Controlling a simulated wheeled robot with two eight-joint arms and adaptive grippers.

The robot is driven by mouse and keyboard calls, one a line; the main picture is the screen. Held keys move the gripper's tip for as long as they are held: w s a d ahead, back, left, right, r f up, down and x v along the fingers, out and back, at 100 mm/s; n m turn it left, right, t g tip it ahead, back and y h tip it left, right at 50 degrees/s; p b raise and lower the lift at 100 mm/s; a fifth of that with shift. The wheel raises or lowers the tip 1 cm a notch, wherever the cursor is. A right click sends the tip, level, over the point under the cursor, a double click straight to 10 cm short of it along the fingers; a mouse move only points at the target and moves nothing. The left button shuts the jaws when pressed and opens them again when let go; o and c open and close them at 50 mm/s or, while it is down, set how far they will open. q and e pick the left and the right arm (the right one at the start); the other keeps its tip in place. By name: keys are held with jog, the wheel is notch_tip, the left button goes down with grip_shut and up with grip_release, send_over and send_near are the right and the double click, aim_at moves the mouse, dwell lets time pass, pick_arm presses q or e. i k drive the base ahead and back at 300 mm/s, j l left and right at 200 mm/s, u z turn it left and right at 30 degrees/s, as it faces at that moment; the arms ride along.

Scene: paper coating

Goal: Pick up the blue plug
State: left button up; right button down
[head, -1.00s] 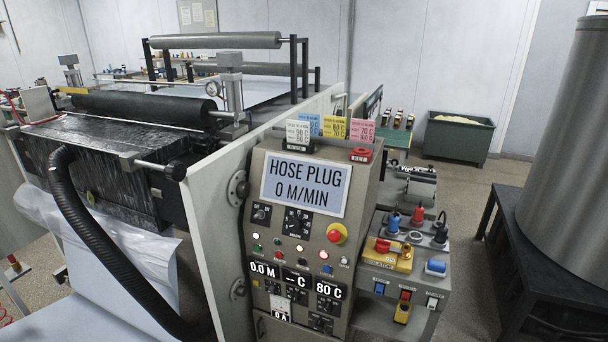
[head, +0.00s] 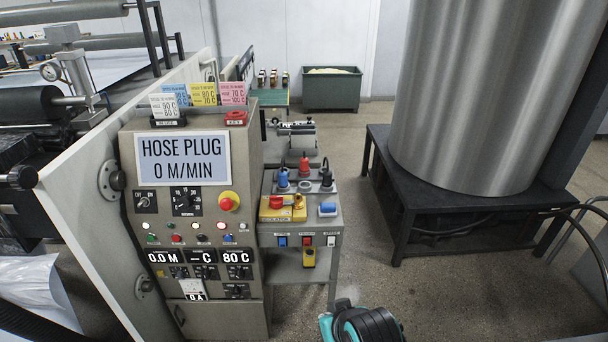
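The blue plug (head: 283,179) stands upright on the back of the small grey side panel, at the left of a row with a red plug (head: 304,165) and a dark plug (head: 327,180). A separate blue piece (head: 327,208) lies lower on the same panel, at the right. No gripper fingers show. A teal and black part of mine shows at the bottom edge, well below the panel and apart from the plugs. I cannot tell which arm it belongs to.
The control cabinet (head: 196,255) stands left of the side panel. A yellow isolator box (head: 284,214) sits in front of the plugs. A large metal drum (head: 480,90) on a black stand (head: 403,225) is at the right. Floor (head: 355,250) between is clear.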

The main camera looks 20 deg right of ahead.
aim_at(282, 177)
jog(key=u, duration=0.45)
jog(key=i+l+u, duration=0.15)
jog(key=l+u, duration=0.15)
jog(key=i+l+u, duration=0.1)
jog(key=l+u, duration=0.2)
jog(key=i+l+u, duration=0.1)
jog(key=l+u, duration=0.2)
